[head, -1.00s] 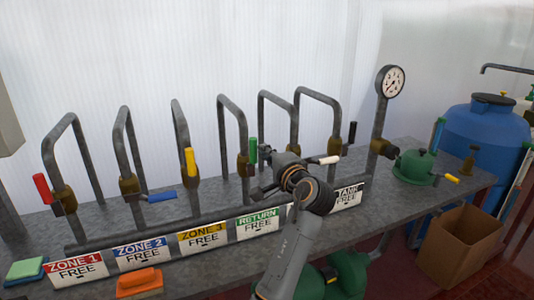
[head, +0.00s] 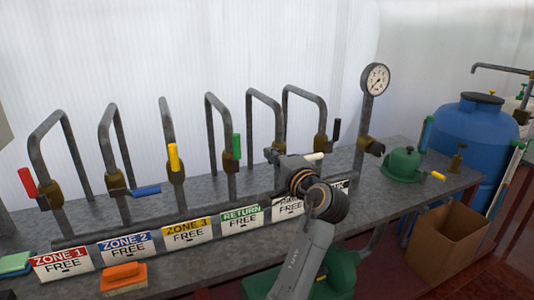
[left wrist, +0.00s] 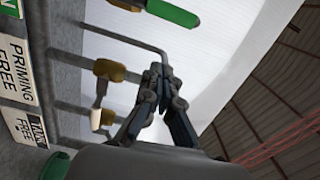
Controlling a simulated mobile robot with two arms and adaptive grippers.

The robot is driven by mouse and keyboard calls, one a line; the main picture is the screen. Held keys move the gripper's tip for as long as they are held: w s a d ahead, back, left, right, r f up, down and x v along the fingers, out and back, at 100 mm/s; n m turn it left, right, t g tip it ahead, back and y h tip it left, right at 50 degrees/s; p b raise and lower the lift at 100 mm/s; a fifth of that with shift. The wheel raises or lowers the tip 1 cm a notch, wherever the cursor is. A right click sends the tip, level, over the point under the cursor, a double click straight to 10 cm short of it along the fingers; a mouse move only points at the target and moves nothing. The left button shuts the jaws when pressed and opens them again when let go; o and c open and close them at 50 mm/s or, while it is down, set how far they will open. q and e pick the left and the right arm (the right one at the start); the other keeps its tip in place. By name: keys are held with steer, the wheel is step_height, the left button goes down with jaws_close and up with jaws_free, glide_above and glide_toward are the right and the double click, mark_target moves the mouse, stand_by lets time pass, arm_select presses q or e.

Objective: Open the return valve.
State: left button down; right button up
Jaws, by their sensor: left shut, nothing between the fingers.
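The return valve's green handle (head: 236,146) stands upright, parallel to its grey pipe, on a brass body (head: 230,161) above the "RETURN FREE" sign (head: 241,219). In the left wrist view the green handle (left wrist: 172,13) shows at the top edge, with part of its brass body (left wrist: 127,4). My left gripper (head: 272,155) is right of the green handle and apart from it, in front of the pipes. In the left wrist view its fingertips (left wrist: 160,73) are together with nothing between them. My right gripper is in neither view.
Close to my gripper are a white handle (head: 314,156), lying sideways, and a black upright handle (head: 337,129). Left stand yellow (head: 174,157), blue (head: 146,190) and red (head: 27,181) handles. A gauge (head: 375,79) stands right. An orange-topped block (head: 123,277) lies in front.

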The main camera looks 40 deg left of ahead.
arm_select(q)
steer(key=v, duration=0.4)
steer(key=shift+w+d+b, duration=0.1)
steer(key=shift+d+b, duration=0.1)
steer(key=shift+b, duration=0.1)
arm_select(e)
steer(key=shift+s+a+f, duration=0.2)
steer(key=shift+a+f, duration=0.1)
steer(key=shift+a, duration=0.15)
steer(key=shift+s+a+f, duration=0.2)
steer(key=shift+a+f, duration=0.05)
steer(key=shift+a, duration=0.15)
